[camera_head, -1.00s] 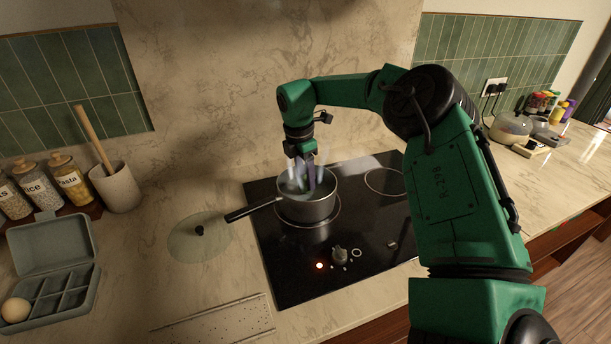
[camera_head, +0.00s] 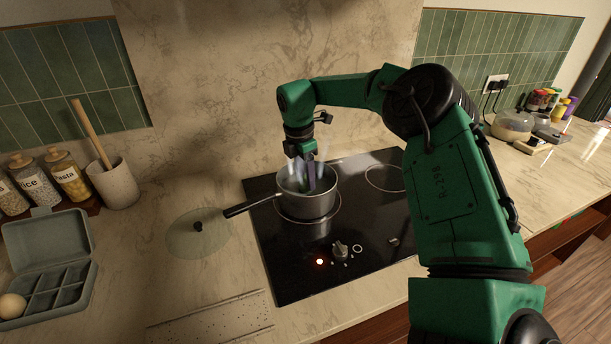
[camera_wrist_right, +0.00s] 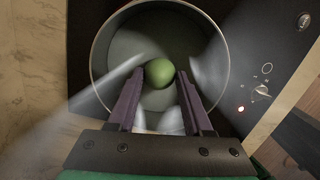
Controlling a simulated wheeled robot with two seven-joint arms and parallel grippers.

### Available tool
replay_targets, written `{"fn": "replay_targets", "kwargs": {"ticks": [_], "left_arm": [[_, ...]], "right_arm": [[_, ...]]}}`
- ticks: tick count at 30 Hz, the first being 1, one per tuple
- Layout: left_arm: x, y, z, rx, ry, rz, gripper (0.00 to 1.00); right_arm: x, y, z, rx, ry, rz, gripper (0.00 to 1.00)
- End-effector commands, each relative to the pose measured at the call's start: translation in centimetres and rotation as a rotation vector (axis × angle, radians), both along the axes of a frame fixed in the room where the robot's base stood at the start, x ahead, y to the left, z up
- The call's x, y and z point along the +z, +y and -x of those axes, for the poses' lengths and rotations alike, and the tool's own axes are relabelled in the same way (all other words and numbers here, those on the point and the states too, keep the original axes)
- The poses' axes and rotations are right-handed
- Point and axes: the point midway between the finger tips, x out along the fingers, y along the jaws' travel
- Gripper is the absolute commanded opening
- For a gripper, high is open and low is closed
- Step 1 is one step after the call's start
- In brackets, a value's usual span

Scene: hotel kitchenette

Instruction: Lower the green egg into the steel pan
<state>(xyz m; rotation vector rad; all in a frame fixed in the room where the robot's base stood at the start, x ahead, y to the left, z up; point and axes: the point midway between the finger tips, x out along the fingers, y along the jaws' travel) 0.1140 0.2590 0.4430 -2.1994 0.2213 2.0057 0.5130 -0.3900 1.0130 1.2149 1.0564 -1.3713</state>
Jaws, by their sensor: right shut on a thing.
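The steel pan (camera_head: 308,207) stands on the black hob with its dark handle pointing left. My right gripper (camera_head: 311,182) points down into the pan's mouth, its purple fingers partly below the rim. In the right wrist view, the green egg (camera_wrist_right: 159,71) sits at the fingertips of the right gripper (camera_wrist_right: 158,80), which is shut on it. The egg is over the inside of the pan (camera_wrist_right: 214,65); I cannot tell how far it is above the bottom. Pale steam wisps surround the fingers. My left gripper is out of view.
The hob (camera_head: 290,272) has a lit red light and a knob (camera_head: 341,249). A glass lid (camera_head: 188,240) lies left of the pan. An open egg box (camera_head: 78,287) holds one pale egg (camera_head: 12,306). A utensil crock (camera_head: 115,187) and jars stand at the back left.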

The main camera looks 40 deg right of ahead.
Motion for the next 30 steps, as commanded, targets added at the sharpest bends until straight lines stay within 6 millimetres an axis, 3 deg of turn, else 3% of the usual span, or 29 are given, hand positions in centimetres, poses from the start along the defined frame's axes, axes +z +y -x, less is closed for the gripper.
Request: {"fn": "replay_targets", "kwargs": {"ticks": [30], "left_arm": [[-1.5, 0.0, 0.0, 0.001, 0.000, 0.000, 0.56]], "right_arm": [[-1.6, 0.0, 0.0, 0.000, 0.000, 0.000, 0.32]]}}
